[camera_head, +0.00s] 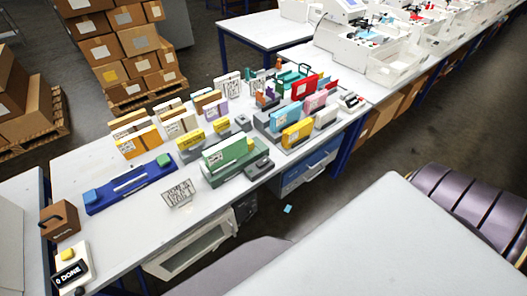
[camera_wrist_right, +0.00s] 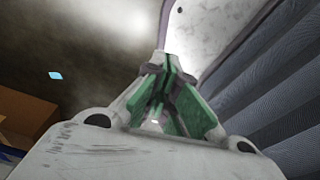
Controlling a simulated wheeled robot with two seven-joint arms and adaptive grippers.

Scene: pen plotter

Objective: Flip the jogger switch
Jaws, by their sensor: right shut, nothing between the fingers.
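In the head view, a green block-like unit (camera_head: 228,158) holding upright cards stands near the front edge of the long white table. A small dark grey box (camera_head: 259,167) sits right beside it; a switch on it is too small to make out. I cannot tell for certain which carries the jogger switch. My right gripper (camera_wrist_right: 163,98), with green finger pads, is shut and empty in the right wrist view, over the floor and away from these things. My left gripper is not in view.
A blue tray (camera_head: 130,185), a wire card stand (camera_head: 178,193) and a DONE button box (camera_head: 72,268) are on the left of the white table (camera_head: 120,232). Several upright coloured card holders crowd its middle. Stacked cartons (camera_head: 125,45) stand behind.

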